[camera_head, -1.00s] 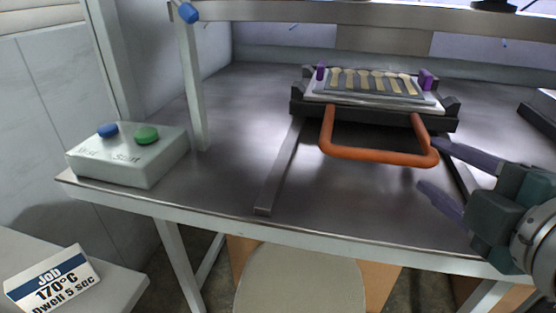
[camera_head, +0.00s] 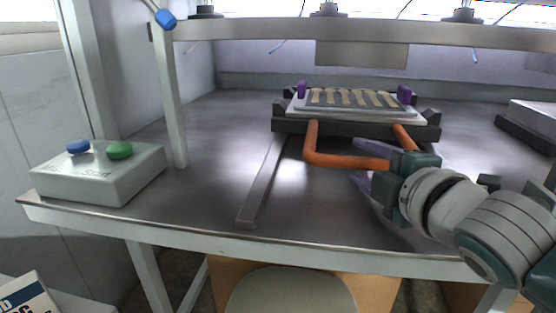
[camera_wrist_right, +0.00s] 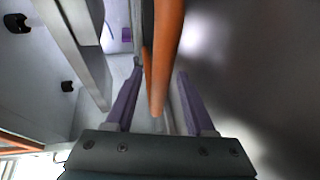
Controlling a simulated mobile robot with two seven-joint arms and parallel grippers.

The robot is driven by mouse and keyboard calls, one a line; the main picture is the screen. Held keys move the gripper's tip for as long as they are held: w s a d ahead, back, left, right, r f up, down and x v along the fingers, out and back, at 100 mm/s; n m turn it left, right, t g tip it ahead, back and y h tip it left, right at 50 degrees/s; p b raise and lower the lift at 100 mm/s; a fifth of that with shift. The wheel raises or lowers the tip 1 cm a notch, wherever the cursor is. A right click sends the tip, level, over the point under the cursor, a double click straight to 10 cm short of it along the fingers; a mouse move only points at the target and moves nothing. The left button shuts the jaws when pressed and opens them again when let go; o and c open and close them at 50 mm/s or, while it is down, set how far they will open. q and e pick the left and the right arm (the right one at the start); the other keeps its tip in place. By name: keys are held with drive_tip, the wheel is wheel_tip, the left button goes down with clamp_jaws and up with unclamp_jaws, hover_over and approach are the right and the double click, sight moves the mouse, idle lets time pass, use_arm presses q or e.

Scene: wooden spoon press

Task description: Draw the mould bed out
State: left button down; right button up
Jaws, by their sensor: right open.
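The mould bed (camera_head: 428,118) sits at the back of the steel table on a dark carriage, with several wooden spoon shapes in its tray (camera_head: 350,100). Its orange U-shaped handle (camera_head: 345,161) points toward me. My right gripper (camera_head: 362,180) is at the handle's right part and hides some of it. In the right wrist view the orange bar (camera_wrist_right: 167,60) lies between the two purple fingers of the open gripper (camera_wrist_right: 158,95). A gap shows on both sides, so contact is not visible. My left gripper is not in view.
A rail (camera_head: 263,185) runs from the bed toward the table's front edge. A control box (camera_head: 95,178) with blue and green buttons stands at the left. A press frame bar (camera_head: 250,30) crosses above. A grey block (camera_head: 535,118) is at the right.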

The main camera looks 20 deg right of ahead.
drive_tip(key=shift+w, duration=0.1)
clamp_jaws()
idle(0.4)
idle(1.0)
